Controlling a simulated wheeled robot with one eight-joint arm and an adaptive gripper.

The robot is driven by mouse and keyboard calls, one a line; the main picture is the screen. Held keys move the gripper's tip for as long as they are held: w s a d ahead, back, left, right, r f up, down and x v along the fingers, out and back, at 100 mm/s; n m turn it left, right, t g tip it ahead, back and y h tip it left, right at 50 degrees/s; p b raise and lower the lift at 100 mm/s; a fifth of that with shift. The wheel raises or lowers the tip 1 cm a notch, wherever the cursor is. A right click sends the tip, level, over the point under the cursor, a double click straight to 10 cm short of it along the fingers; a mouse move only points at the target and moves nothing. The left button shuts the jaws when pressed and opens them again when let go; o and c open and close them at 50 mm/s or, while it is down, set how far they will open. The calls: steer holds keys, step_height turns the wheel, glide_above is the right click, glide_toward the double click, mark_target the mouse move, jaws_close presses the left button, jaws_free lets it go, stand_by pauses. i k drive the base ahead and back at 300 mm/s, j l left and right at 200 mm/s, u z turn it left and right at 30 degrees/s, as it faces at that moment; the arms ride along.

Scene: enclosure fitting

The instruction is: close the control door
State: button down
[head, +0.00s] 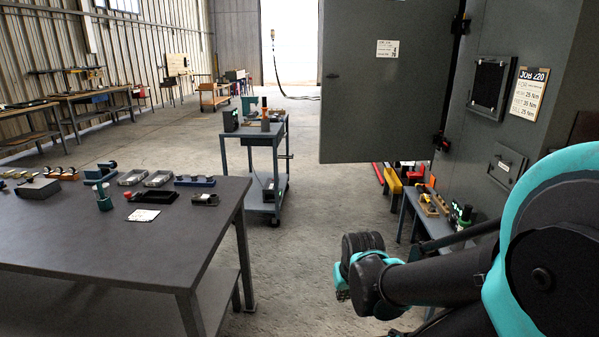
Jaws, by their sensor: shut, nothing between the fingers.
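A large grey door (385,100) stands swung open at the upper centre right, with a small white label on it. Its right edge meets the grey cabinet (478,130) at black hinges (441,141). Its lower edge hangs clear above the floor, and its top runs out of the picture. My arm reaches in from the lower right, below and in front of the cabinet. My gripper cannot be made out; only arm links and a joint show, apart from the door in the picture.
A dark workbench (120,235) with small parts fills the left. A cart (262,150) with tools stands behind it. A low bench (408,208) with tools stands below the door, near the cabinet. The middle floor is clear.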

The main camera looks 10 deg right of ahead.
mark_target(391, 59)
steer(key=i+l+z, duration=0.15)
steer(key=i+l, duration=0.55)
steer(key=i+l+z, duration=0.15)
steer(key=i+l, duration=0.45)
steer(key=i, duration=0.25)
